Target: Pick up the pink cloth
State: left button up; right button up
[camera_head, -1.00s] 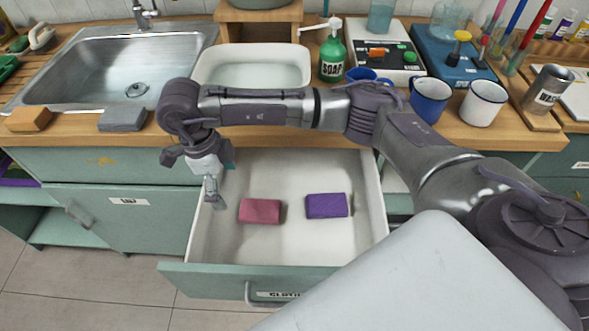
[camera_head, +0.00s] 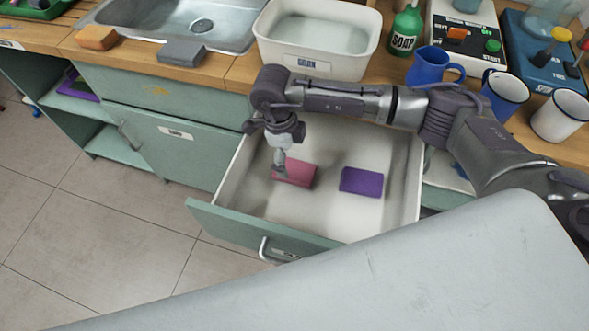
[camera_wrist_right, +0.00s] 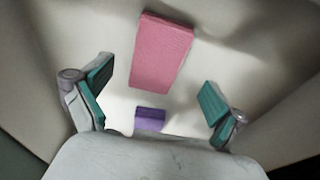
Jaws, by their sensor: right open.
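The pink cloth (camera_head: 297,173) is a folded rectangular block lying in the open white drawer (camera_head: 327,215), at the left of its floor. In the right wrist view the pink cloth (camera_wrist_right: 161,50) shows ahead of the fingers, centred between them and apart from both. My right gripper (camera_head: 279,168) points down into the drawer over the cloth's left end and hides part of it. In the right wrist view the right gripper (camera_wrist_right: 155,100) is open, with teal finger pads wide apart and nothing between them. My left gripper is not in view.
A purple cloth (camera_head: 361,182) lies to the right of the pink one in the drawer, and also shows in the right wrist view (camera_wrist_right: 150,119). The drawer walls stand close around. A white basin (camera_head: 316,63), a blue mug (camera_head: 434,66) and a soap bottle (camera_head: 405,32) stand on the counter above.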

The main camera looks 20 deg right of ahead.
aim_at(294, 169)
jog(key=f, duration=0.3)
jog(key=s+f, duration=0.1)
jog(key=shift+d+f, duration=0.2)
jog(key=shift+d, duration=0.1)
jog(key=shift+c, duration=0.2)
jog(key=c, duration=1.1)
